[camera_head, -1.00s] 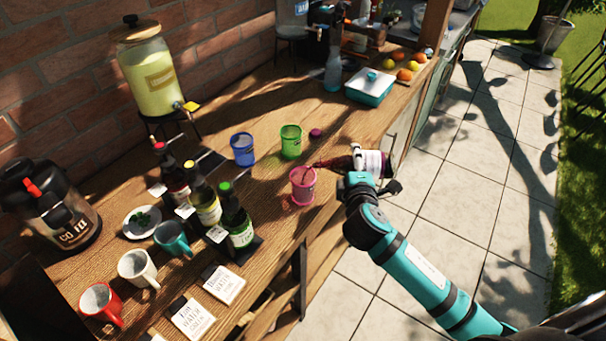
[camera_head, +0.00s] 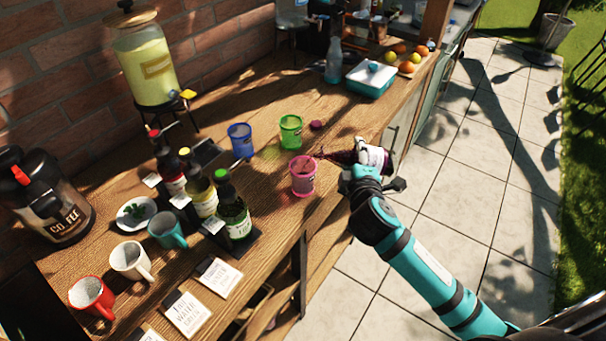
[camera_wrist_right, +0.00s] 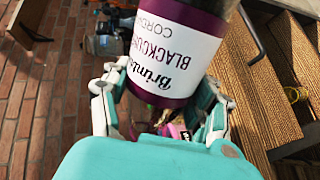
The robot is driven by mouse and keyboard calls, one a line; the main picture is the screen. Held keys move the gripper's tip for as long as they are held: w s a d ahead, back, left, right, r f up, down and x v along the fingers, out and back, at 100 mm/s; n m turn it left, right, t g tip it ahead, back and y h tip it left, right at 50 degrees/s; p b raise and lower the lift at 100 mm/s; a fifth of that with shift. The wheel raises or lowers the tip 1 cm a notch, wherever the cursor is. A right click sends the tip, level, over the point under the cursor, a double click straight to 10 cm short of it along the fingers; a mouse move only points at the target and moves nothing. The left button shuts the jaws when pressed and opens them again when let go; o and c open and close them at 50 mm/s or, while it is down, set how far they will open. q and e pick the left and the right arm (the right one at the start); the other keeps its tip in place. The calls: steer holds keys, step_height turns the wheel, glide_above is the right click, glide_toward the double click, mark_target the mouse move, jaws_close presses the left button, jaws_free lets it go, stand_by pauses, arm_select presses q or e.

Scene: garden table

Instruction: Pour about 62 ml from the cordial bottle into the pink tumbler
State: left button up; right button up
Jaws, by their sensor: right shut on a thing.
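The pink tumbler (camera_head: 303,178) stands upright near the front edge of the wooden table. My right gripper (camera_head: 362,172) is shut on the cordial bottle (camera_head: 343,157) and holds it nearly horizontal, to the right of the tumbler and above it. Its neck points left toward the tumbler, and a thin dark red stream shows between the mouth and the tumbler's rim. In the right wrist view the bottle (camera_wrist_right: 185,50) has a white blackcurrant cordial label between my gripper's fingers (camera_wrist_right: 160,105). A bit of pink shows below it. The liquid level in the tumbler cannot be read. My left gripper is not in view.
A blue tumbler (camera_head: 240,140) and a green tumbler (camera_head: 291,131) stand behind the pink one. Several bottles, including a green one (camera_head: 232,212), stand to the left. Mugs (camera_head: 130,260) and label cards (camera_head: 188,314) are at front left.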

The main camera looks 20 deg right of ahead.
steer(key=shift+d+f, duration=0.1)
steer(key=shift+f, duration=0.05)
steer(key=f+m+b, duration=0.1)
steer(key=b, duration=0.1)
steer(key=shift+s+d+f+b, duration=0.1)
steer(key=shift+f+b, duration=0.1)
steer(key=shift+b, duration=0.2)
steer(key=shift+f+m+y, duration=0.25)
steer(key=shift+m+y, duration=0.05)
steer(key=shift+m, duration=0.2)
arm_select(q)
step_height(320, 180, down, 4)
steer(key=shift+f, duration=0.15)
arm_select(e)
steer(key=shift+r, duration=0.1)
stand_by(0.7)
